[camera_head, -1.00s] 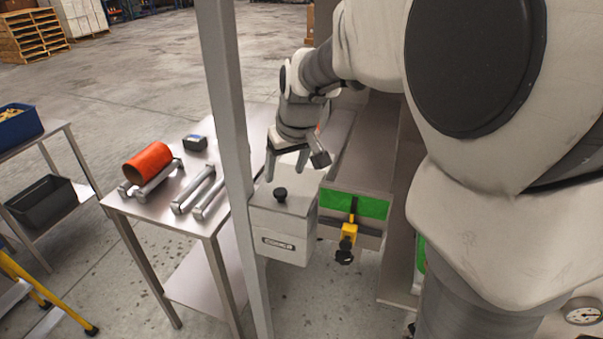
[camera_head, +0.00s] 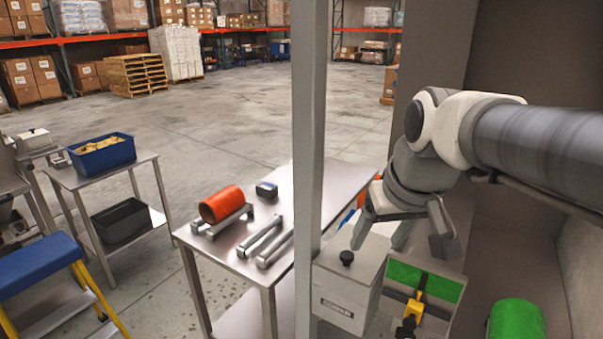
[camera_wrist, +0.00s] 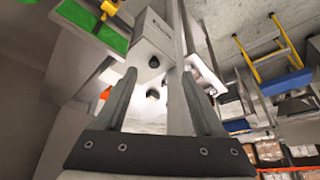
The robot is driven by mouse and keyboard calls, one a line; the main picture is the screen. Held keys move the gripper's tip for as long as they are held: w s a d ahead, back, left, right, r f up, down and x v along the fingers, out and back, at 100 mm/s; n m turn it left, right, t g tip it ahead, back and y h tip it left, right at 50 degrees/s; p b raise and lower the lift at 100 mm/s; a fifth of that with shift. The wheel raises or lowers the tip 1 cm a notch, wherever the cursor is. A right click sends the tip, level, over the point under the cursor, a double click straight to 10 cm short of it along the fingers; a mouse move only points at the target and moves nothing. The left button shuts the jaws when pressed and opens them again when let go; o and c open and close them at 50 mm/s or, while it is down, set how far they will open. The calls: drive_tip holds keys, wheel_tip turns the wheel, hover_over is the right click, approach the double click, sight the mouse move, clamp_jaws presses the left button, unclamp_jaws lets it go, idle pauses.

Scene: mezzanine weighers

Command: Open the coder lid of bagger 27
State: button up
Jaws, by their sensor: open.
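The coder is a pale grey box (camera_head: 343,301) with a dark label on its front, fixed beside the grey upright post. Its lid (camera_head: 368,259) lies flat on top and looks shut, with a black knob (camera_head: 347,258) near its front edge. In the wrist view the box (camera_wrist: 152,38) and the knob (camera_wrist: 154,62) show beyond the fingers. My gripper (camera_head: 400,238) is open and empty, fingers pointing down, above and behind the lid, with the knob outside the fingers. The wrist view shows both fingers apart (camera_wrist: 160,78). Whether a finger touches the lid I cannot tell.
A grey post (camera_head: 309,140) stands just left of the coder. Right of it are a green panel (camera_head: 425,282) with a yellow clamp (camera_head: 413,309) and a green roll (camera_head: 516,321). A steel table (camera_head: 235,262) with an orange roll (camera_head: 221,204) and metal bars stands left.

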drive_tip(key=shift+s+a+f, duration=0.1)
drive_tip(key=shift+s+f, duration=0.15)
drive_tip(key=shift+s, duration=0.6)
drive_tip(key=shift+s+f, duration=0.2)
drive_tip(key=shift+s, duration=0.6)
drive_tip(key=shift+s, duration=0.1)
